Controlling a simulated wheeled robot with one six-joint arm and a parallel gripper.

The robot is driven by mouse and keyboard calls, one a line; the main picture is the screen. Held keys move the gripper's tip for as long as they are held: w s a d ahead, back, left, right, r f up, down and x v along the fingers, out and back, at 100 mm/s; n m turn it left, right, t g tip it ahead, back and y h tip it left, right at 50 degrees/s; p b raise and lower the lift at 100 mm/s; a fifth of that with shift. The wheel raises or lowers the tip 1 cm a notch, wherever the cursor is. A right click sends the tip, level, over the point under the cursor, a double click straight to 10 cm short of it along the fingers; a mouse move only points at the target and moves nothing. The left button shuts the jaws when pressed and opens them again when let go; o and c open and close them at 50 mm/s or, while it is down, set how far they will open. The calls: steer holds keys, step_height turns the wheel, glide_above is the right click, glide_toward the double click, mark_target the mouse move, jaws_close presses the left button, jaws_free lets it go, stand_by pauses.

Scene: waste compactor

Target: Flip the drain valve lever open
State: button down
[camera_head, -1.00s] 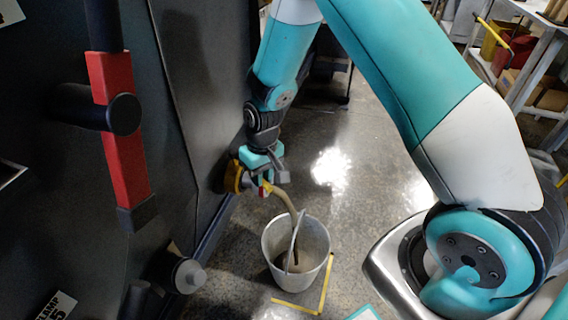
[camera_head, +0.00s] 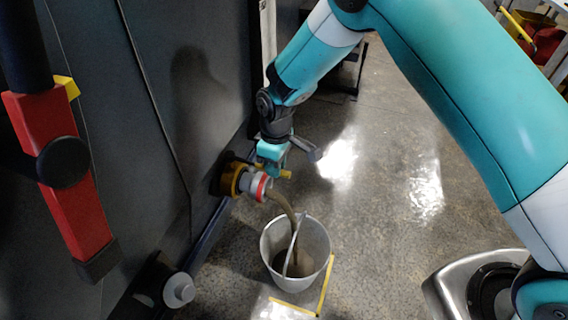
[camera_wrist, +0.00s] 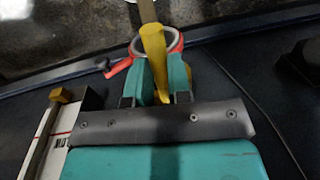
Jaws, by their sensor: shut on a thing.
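The drain valve (camera_head: 230,179) has a yellow body low on the dark machine wall, then a grey collar with a red ring (camera_head: 261,187). My gripper (camera_head: 275,160) is just behind and above the valve's outlet, pointing down. A yellow lever (camera_wrist: 152,48) runs between my teal fingers (camera_wrist: 163,80) in the wrist view, and they are shut on it. Its yellow tip (camera_head: 286,174) shows below the gripper in the head view. The ring (camera_wrist: 175,40) shows beyond the fingertips. The lever's pivot is hidden.
A brown hose or stream (camera_head: 283,203) runs from the outlet into a grey bucket (camera_head: 318,262) on the floor. Yellow floor tape (camera_head: 325,285) lies beside it. A red bar (camera_head: 62,185) and a grey knob (camera_head: 179,290) stick out from the wall.

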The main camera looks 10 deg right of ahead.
steer(key=shift+w, duration=0.15)
steer(key=c, duration=1.1)
jaws_free()
steer(key=shift+o, duration=0.2)
step_height(320, 180, up, 17)
steer(key=w+d, duration=0.1)
steer(key=shift+w+r+p, duration=0.2)
steer(key=shift+w+p, duration=0.05)
steer(key=shift+p, duration=0.2)
steer(key=s+d+r+m+y+p, duration=0.1)
steer(key=s+d+r+p, duration=0.15)
steer(key=s+r, duration=0.45)
steer(key=s+d+r+m+y+p, duration=0.15)
steer(key=s+r+p, duration=0.3)
steer(key=r, duration=0.45)
steer(key=s+d+r+m+p, duration=0.1)
steer(key=s+d+r, duration=0.1)
steer(key=s, duration=0.5)
steer(key=s+d+r+m+t+y+p, duration=0.1)
steer(key=s+r, duration=0.3)
steer(key=s, duration=0.4)
steer(key=shift+s+d+p, duration=0.3)
steer(key=shift+d+p, duration=0.15)
steer(key=shift+p, duration=0.3)
